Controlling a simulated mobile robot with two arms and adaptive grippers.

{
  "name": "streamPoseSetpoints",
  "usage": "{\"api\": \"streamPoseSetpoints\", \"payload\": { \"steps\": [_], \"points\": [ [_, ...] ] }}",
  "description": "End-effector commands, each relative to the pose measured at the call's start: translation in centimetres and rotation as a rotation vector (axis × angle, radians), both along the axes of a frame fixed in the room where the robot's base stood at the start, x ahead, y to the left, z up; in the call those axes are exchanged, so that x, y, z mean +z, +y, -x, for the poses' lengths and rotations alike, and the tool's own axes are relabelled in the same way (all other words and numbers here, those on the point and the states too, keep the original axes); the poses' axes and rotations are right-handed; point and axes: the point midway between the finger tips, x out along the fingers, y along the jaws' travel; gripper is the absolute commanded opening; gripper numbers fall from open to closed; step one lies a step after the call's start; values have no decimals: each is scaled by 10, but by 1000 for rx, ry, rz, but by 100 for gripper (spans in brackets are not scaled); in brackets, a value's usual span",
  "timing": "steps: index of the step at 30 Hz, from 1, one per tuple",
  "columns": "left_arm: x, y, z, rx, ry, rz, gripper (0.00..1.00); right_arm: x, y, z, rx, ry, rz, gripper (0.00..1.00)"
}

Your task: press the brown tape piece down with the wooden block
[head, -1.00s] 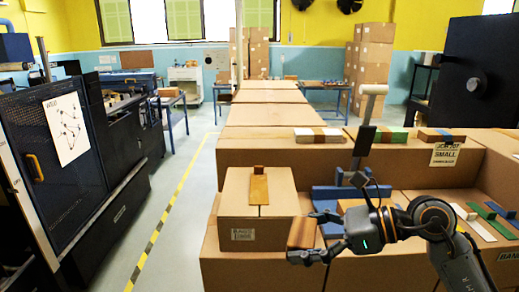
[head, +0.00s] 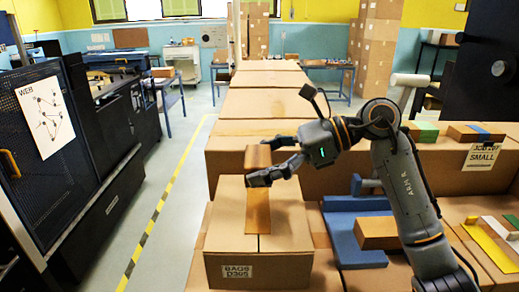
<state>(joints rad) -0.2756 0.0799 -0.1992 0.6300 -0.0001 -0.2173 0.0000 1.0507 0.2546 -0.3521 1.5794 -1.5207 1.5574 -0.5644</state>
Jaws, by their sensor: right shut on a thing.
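The brown tape piece (head: 258,215) lies as a strip along the top of the small cardboard box (head: 290,219), over its middle seam. My right gripper (head: 261,163) is shut on the wooden block (head: 257,158) and holds it over the far part of the strip. The block and fingers hide the strip's far end. I cannot tell whether the block touches the tape. My left gripper is not in view.
A blue holder (head: 350,240) with another wooden piece (head: 377,233) is to the right of the box. Colored strips (head: 488,244) lie at the far right. Large cartons (head: 268,107) extend behind. A clear aisle (head: 170,215) is on the left.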

Motion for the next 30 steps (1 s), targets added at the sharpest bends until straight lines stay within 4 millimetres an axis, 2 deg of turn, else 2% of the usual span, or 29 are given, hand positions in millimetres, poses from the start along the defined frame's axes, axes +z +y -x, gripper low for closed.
{"api": "streamPoseSetpoints", "payload": {
  "steps": [4, 10, 14, 17, 24, 30],
  "points": [
    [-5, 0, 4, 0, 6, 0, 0, -8, 0, 1, 1, -1, -1, 48],
    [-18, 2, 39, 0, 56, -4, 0, -31, 1, 1, 1, 0, -2, 48],
    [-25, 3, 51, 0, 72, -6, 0, -46, 0, 1, 1, 1, -2, 48],
    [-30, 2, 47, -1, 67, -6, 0, -56, 0, 1, 0, 0, -1, 48],
    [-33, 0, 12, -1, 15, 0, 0, -69, 0, 1, -1, -1, -2, 48],
    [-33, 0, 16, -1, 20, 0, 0, -71, 0, 1, -1, -1, -2, 48]
  ]
}}
